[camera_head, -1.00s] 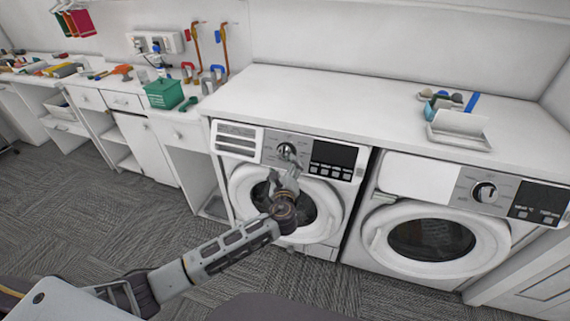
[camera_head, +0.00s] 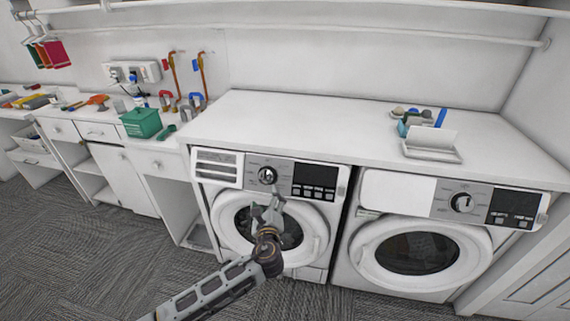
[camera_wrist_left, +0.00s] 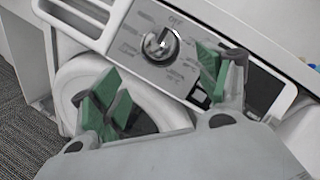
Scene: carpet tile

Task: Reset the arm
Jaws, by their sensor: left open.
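My left arm comes in from the bottom left in the head view. Its gripper (camera_head: 268,208) is in front of the left washing machine (camera_head: 318,211), just below the dial (camera_head: 267,176). In the left wrist view the two green-padded fingers (camera_wrist_left: 163,88) are spread apart with nothing between them. The dial (camera_wrist_left: 160,45) shows beyond and above the fingers, apart from them, with the mark OFF over it. The machine's round door (camera_head: 222,226) looks closed and is partly hidden behind my gripper. My right gripper is not in these views.
A second washing machine (camera_head: 349,262) stands to the right. A white countertop (camera_head: 300,118) runs over both, with a white tray (camera_head: 432,152) at its right. At left, a green box (camera_head: 141,123) and tools lie on a workbench. Grey carpet (camera_head: 60,260) is open in front.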

